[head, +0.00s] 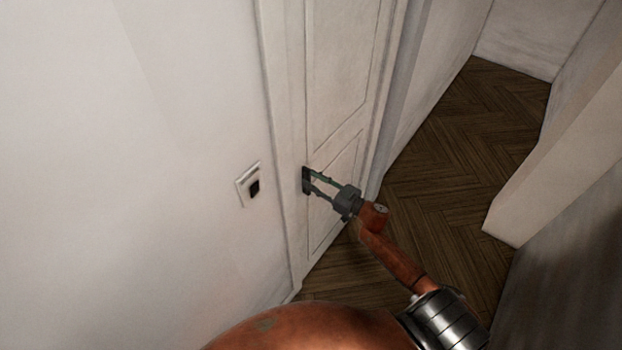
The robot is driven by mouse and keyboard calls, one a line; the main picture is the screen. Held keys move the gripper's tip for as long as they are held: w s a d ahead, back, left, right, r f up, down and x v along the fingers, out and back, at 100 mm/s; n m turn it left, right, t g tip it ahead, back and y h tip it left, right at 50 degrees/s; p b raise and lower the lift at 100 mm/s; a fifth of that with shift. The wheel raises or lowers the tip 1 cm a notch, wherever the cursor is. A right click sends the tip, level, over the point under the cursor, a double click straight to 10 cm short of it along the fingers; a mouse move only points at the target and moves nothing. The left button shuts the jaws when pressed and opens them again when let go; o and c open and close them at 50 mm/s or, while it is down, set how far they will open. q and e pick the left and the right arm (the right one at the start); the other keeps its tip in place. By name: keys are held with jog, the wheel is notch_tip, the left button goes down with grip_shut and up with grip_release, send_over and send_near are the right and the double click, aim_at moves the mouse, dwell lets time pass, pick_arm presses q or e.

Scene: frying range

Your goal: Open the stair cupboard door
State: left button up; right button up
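The stair cupboard door (338,95) is a pale panelled door in a white frame, running down the middle of the head view. It looks shut, flush in its frame. My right gripper (308,181) is at the door's left edge, about halfway down the visible part. Its two fingers are spread with a gap between them, and their dark tips are at or very near the door face. I cannot tell whether they touch it. My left gripper is out of view.
A white wall (150,130) with a small switch plate (248,185) stands left of the door. Dark herringbone wood floor (450,170) runs to the right of the door. A pale wall end (545,180) juts in at the right.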

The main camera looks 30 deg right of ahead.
jog(key=shift+w+a, duration=0.2)
jog(key=shift+w, duration=0.3)
grip_shut()
dwell(0.4)
